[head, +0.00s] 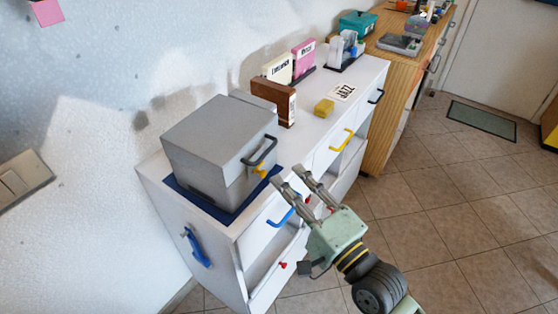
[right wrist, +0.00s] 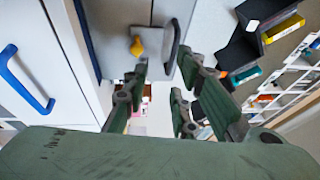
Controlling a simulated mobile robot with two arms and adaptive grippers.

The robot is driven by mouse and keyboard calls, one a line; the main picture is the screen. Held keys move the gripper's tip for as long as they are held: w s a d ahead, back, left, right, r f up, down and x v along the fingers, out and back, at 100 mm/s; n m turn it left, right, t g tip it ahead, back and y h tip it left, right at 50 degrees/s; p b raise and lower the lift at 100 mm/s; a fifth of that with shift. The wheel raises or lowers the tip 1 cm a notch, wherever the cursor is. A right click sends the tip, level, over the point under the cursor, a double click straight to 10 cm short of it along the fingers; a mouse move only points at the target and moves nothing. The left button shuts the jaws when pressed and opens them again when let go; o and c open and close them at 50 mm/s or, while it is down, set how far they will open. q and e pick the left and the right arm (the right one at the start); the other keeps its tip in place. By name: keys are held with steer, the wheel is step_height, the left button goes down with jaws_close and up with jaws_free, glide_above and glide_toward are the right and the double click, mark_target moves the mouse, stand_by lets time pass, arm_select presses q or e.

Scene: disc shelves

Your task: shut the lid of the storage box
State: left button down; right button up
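The grey storage box (head: 215,145) stands on a blue mat (head: 215,208) at the near end of the white cabinet. Its lid looks down or nearly down; I cannot tell whether it is fully closed. A dark handle (head: 262,152) and a yellow latch (head: 260,171) are on its front. My right gripper (head: 288,178) is open and empty, just in front of the box, pointing at the handle and latch. In the right wrist view, the handle (right wrist: 173,42) is just beyond the fingertips, with the latch (right wrist: 137,46) beside it. My left gripper is not in view.
The white cabinet (head: 220,233) has drawers with blue, red, yellow and black handles. A wooden cabinet (head: 385,80) adjoins.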

steer(key=w+a+r+p, duration=0.1)
steer(key=w+a+r, duration=0.1)
steer(key=w+a, duration=0.2)
steer(key=shift+w+r+y, duration=0.3)
steer(key=shift+w+r, duration=0.1)
steer(key=shift+w, duration=0.45)
steer(key=shift+a, duration=0.1)
steer(key=shift+c, duration=0.3)
jaws_close()
